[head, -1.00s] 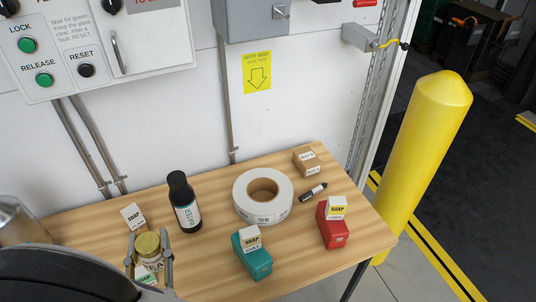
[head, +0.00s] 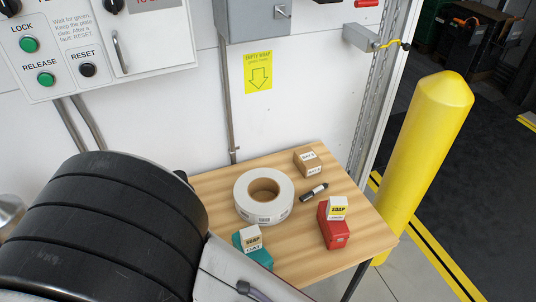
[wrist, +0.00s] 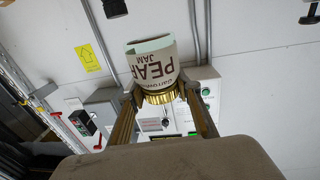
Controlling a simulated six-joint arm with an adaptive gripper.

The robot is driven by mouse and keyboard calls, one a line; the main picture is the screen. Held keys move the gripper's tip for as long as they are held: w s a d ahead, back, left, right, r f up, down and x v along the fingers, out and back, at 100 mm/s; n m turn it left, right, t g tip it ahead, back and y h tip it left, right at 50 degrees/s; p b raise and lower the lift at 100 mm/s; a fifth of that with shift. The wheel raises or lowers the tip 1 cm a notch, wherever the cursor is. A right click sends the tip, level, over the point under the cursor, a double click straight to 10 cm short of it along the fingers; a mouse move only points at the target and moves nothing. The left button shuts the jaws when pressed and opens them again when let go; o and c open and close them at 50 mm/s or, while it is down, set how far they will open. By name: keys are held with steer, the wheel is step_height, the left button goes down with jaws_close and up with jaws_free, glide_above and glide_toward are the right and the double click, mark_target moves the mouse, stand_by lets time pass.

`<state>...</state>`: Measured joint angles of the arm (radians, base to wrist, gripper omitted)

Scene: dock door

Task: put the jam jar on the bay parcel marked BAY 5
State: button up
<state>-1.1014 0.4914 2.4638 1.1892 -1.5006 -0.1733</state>
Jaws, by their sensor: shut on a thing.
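In the wrist view my gripper (wrist: 158,88) is shut on the jam jar (wrist: 152,62), with a finger on either side. The jar has a pale label reading PEAR JAM and a gold lid towards the gripper. In the head view the jar and gripper are hidden behind my arm. A brown parcel (head: 308,164) with white labels stands at the table's back right. A red parcel (head: 333,232) and a teal parcel (head: 258,255) stand in front, each with a small SOAP box on top. I cannot read a bay number surely.
A white tape roll (head: 263,197) lies mid-table (head: 299,255), with a dark marker (head: 314,192) beside it. The water bottle's cap (head: 181,175) just shows behind my arm. A wall panel (head: 115,65) is at upper left; a yellow post (head: 432,150) stands right of the table.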

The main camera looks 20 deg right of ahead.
steer(key=w+d+r+n+y, duration=0.1)
steer(key=w+d, duration=0.1)
steer(key=w, duration=0.7)
steer(key=w+d+r+n+y, duration=0.1)
steer(key=w+d+r+y, duration=0.1)
steer(key=w, duration=0.7)
steer(key=w+d+r+y, duration=0.1)
steer(key=w+d, duration=0.4)
steer(key=d, duration=0.3)
steer(key=w+d+n+y, duration=0.1)
steer(key=w+d, duration=0.3)
steer(key=d, duration=0.4)
steer(key=w+d+r, duration=0.1)
steer(key=w+d, duration=0.4)
steer(key=d, duration=0.3)
steer(key=s+d+f, duration=0.3)
steer(key=d, duration=1.1)
steer(key=s+d+f, duration=0.2)
steer(key=s+d, duration=0.1)
steer(key=d, duration=1)
step_height(320, 180, down, 11)
steer(key=shift+d+n+y, duration=0.15)
steer(key=shift+n+y, duration=0.15)
